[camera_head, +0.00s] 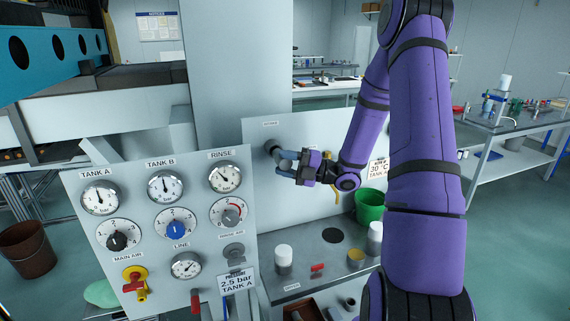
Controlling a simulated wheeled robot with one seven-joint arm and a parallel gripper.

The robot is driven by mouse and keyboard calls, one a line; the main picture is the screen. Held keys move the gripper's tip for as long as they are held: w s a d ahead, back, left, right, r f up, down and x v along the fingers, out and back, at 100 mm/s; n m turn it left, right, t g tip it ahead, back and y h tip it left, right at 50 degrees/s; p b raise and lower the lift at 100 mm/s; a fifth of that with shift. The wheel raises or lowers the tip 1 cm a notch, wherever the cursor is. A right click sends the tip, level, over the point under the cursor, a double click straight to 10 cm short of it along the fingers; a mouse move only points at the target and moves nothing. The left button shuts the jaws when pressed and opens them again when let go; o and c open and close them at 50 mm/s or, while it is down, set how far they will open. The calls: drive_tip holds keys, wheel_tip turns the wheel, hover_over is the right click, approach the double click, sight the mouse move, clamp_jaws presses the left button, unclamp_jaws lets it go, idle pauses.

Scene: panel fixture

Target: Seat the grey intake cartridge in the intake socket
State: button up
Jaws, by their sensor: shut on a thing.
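The intake socket (272,147) is a dark round fitting on the upright white panel, below a small label. My gripper (287,161) is close in front of it, just to its right, and points left toward the panel. It is shut on the grey intake cartridge (288,155), a short pale grey cylinder partly hidden by the fingers. The cartridge's left end overlaps the socket in the picture. I cannot tell whether it is inside the socket or only in front of it.
A gauge panel (205,265) with dials and valves stands at front left. The bench (310,248) below holds a white-topped jar (284,257), a second jar (375,238), a red piece (317,269) and a yellow-topped item (355,257). A green bucket (369,207) stands right.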

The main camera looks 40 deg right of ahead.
drive_tip(key=shift+w+d, duration=0.2)
drive_tip(key=shift+w, duration=0.55)
drive_tip(key=shift+w+d, duration=0.2)
drive_tip(key=shift+w, duration=0.5)
drive_tip(key=shift+w+d, duration=0.2)
drive_tip(key=shift+w, duration=0.55)
drive_tip(key=shift+s+a, duration=0.25)
drive_tip(key=shift+s, duration=0.7)
drive_tip(key=shift+s+a, duration=0.25)
drive_tip(key=shift+s, duration=0.65)
drive_tip(key=shift+w+d, duration=0.3)
drive_tip(key=shift+w, duration=0.7)
drive_tip(key=shift+w+d, duration=0.25)
drive_tip(key=shift+w, duration=0.7)
idle(1.0)
drive_tip(key=o, duration=1.1)
drive_tip(key=v, duration=1.1)
